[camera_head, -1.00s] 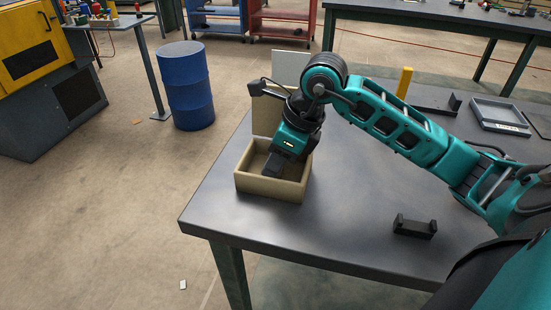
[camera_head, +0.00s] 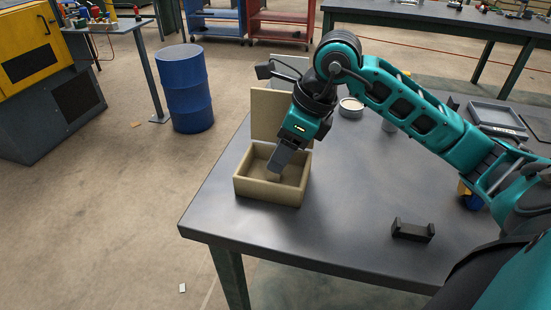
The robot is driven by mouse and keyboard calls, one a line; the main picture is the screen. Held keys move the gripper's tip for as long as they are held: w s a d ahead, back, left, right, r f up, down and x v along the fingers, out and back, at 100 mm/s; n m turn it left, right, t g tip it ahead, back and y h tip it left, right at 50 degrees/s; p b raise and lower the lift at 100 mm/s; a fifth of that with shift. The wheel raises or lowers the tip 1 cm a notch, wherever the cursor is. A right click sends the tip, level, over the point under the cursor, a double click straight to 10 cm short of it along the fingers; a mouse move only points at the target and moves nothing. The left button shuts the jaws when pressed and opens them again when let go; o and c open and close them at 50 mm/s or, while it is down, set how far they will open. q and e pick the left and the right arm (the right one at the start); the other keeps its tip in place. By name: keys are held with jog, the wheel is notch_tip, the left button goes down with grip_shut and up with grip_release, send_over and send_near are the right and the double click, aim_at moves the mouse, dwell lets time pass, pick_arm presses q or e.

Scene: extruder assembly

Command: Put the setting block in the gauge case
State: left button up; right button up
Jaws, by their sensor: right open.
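The gauge case (camera_head: 268,192) is a tan open box at the left part of the dark table, with its lid (camera_head: 278,116) standing up at the back. My right gripper (camera_head: 281,166) is open and points down over the case, its fingertips inside the opening. A small pale piece (camera_head: 274,178) shows below the fingertips on the case floor; it may be the setting block, but it is too small and partly hidden to be sure. My left gripper is not in view.
A black U-shaped holder (camera_head: 412,231) sits near the table's front. A round pale dish (camera_head: 351,106) and a metal cylinder (camera_head: 389,125) stand behind my right arm. A grey tray (camera_head: 495,117) lies at the far right. The table between case and holder is clear.

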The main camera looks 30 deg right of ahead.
jog(key=v, duration=0.7)
jog(key=shift+r+p, duration=0.2)
jog(key=shift+p, duration=0.15)
jog(key=shift+s+r, duration=0.1)
